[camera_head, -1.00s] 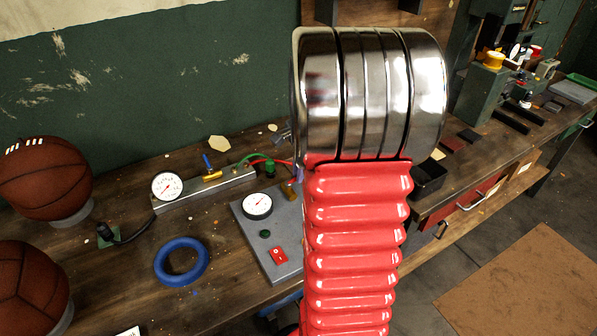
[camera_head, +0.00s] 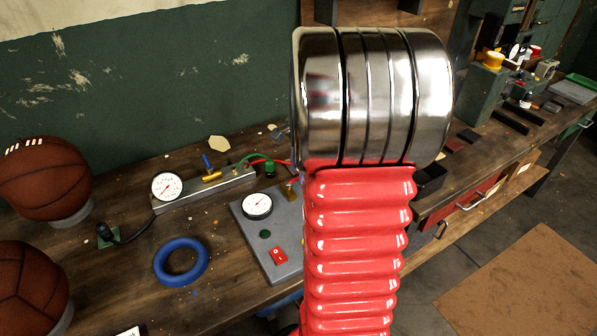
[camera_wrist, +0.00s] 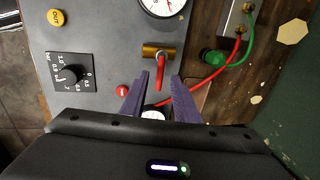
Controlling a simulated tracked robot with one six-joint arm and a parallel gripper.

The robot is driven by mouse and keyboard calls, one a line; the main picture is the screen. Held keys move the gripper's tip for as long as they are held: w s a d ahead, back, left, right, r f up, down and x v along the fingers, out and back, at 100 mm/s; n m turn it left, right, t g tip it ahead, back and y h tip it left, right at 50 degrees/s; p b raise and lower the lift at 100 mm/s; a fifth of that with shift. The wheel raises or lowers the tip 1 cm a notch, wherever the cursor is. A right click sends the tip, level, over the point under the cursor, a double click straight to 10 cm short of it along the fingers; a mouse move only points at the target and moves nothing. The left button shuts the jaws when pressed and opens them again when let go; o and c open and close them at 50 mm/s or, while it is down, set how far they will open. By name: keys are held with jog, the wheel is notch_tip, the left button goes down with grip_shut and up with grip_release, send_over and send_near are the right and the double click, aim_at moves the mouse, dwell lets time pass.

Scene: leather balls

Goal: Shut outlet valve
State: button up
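In the wrist view a brass valve (camera_wrist: 150,51) with a red lever (camera_wrist: 161,68) sits on the grey panel (camera_wrist: 100,30). The lever points toward my gripper. My gripper (camera_wrist: 161,78) has two purple fingers, spread apart, with the lever's end between their tips. I cannot tell whether either finger touches it. In the head view the brass valve (camera_head: 290,189) shows partly at the panel's edge, and my arm hides my gripper. Another brass valve with a blue lever (camera_head: 209,164) stands on a metal bar. I cannot read which valve is marked outlet.
A dial gauge (camera_wrist: 163,4), a black knob (camera_wrist: 69,74), a yellow button (camera_wrist: 57,17) and a red button (camera_wrist: 122,91) are near the valve. Green and red hoses (camera_wrist: 243,52) run close by. Basketballs (camera_head: 45,178) and a blue ring (camera_head: 181,262) lie left on the bench.

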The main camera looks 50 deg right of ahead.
notch_tip(320, 180, up, 12)
jog(key=s, duration=0.2)
jog(key=shift+s+a+r, duration=0.15)
jog(key=shift+a, duration=0.25)
dwell(0.5)
jog(key=s+a+n+t, duration=0.1)
jog(key=s+a+n, duration=0.2)
jog(key=a+n, duration=0.4)
jog(key=s+a+f+n+t, duration=0.1)
jog(key=s+a+n, duration=0.2)
jog(key=a+n, duration=0.4)
jog(key=s+a+n+t, duration=0.1)
jog(key=s+a+n, duration=0.2)
jog(key=a, duration=1.6)
jog(key=n, duration=0.4)
jog(key=shift+f+y, duration=0.15)
jog(key=shift+y, duration=0.15)
